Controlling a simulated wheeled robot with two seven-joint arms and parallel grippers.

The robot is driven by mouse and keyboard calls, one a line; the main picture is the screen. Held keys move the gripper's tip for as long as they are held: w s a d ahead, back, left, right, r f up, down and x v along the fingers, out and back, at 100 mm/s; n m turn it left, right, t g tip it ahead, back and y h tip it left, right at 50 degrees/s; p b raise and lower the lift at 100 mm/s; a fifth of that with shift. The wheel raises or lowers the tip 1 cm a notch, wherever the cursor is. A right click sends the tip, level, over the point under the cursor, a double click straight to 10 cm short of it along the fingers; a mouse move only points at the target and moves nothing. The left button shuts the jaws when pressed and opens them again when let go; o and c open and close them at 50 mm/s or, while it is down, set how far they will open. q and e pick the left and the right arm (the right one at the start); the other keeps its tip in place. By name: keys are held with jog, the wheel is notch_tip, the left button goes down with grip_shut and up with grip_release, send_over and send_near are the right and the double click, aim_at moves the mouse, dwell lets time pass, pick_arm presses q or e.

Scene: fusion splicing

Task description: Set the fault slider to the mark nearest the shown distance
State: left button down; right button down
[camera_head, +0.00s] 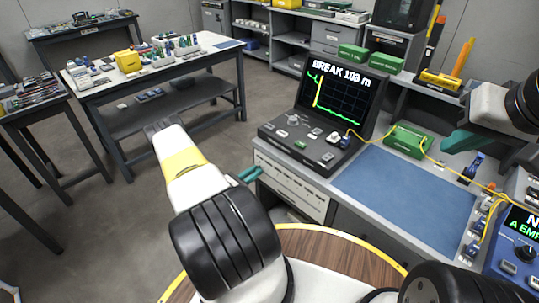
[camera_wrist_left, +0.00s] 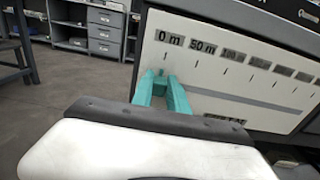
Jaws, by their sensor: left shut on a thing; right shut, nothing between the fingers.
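The black tester (camera_head: 312,120) on the bench shows "BREAK 103 m" above a green trace with a yellow vertical line. Below it, the white slider panel (camera_head: 288,184) is on the bench front. In the left wrist view the panel (camera_wrist_left: 225,85) has a row of labels, "0 m", "50 m" and several blurred ones, with ticks and a grey track. My left gripper (camera_head: 250,174) is at the panel's left end; its teal fingers (camera_wrist_left: 161,76) are shut on the slider knob below "0 m". The knob is mostly hidden. My right gripper (camera_head: 450,146) is shut and empty above the bench's right side.
A blue mat (camera_head: 400,188) lies on the bench right of the tester. A green box (camera_head: 408,141) with a yellow cable stands behind it. A splicer with a lit screen (camera_head: 520,225) is at right. A round wooden stool-like top (camera_head: 330,245) is in front.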

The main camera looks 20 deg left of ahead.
pick_arm(q)
jog(key=s+d, duration=0.1)
jog(key=d, duration=0.2)
jog(key=s+d, duration=0.1)
jog(key=d, duration=0.2)
jog(key=s+d, duration=0.2)
jog(key=d, duration=0.1)
jog(key=shift+d, duration=0.15)
jog(key=c, duration=1.3)
grip_release()
send_near(278, 180)
jog(key=shift+s+a+f, duration=0.2)
jog(key=shift+s+a, duration=0.15)
jog(key=shift+s, duration=0.2)
jog(key=shift+r, duration=0.1)
